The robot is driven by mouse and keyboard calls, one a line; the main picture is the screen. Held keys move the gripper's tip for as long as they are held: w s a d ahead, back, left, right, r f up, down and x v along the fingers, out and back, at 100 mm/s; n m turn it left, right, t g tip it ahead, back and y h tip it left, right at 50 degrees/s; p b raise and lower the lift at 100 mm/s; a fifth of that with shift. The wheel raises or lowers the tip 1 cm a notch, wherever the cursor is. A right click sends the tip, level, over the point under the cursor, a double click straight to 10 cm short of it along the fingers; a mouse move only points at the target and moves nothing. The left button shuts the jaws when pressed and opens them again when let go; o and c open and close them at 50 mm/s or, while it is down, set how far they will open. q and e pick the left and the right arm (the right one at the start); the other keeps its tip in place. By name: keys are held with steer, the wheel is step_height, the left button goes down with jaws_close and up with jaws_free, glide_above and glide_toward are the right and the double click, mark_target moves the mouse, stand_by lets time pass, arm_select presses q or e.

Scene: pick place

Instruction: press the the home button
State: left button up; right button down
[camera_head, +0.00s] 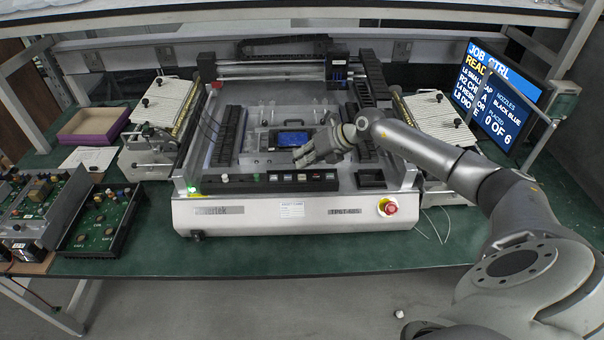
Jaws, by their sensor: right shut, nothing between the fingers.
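The pick-and-place machine (250,218) stands on the green table. A dark control strip (245,187) with several small buttons runs along its front top edge. I cannot read the labels, so I cannot tell which one is the home button. A row of small buttons (302,176) sits on the strip's right part. My right gripper (299,158) is shut and empty. My left gripper is not in view.
A red emergency-stop knob (388,207) is on the machine's front right. A green light (193,190) glows at its left. Feeder banks (160,110) flank it. Circuit boards (100,222) lie at left, near a purple-edged tray (93,124). A monitor (490,95) stands at right.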

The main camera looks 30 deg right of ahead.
mark_target(304, 174)
step_height(304, 174, up, 3)
steer(key=shift+r+p, duration=0.2)
steer(key=shift+p, duration=0.8)
